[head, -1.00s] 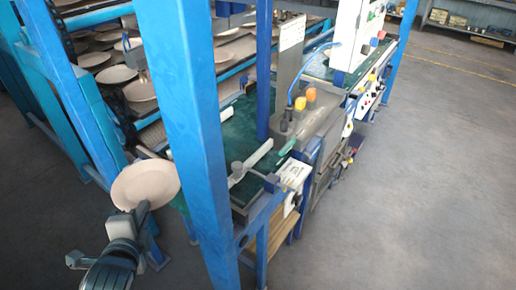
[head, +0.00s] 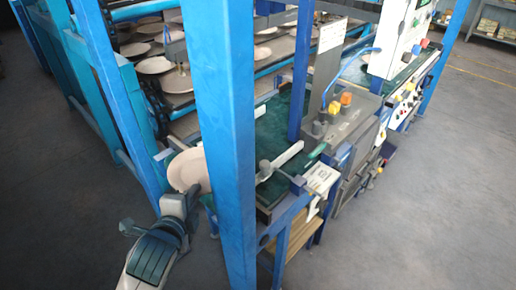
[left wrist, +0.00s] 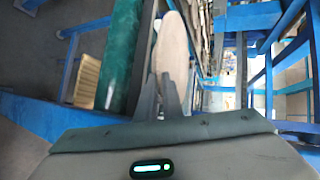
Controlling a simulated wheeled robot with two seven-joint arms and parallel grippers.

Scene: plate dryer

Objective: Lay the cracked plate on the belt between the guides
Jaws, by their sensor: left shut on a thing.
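The pale round plate (head: 187,170) is held up at an angle, beside the large blue post in the head view. My left gripper (head: 188,198) is shut on its lower edge. In the left wrist view the plate (left wrist: 172,48) stands nearly edge-on between the fingers (left wrist: 160,98). I cannot make out a crack. The green belt (head: 272,122) lies to the right, partly hidden by the post. In the left wrist view the belt (left wrist: 121,48) runs left of the plate, apart from it. A light guide bar (head: 286,154) lies over the belt. My right gripper is not in view.
The thick blue post (head: 226,130) stands between the plate and much of the belt. Racks with several pale plates (head: 155,65) are behind. A grey control box with coloured buttons (head: 340,115) stands right of the belt. The floor at right is clear.

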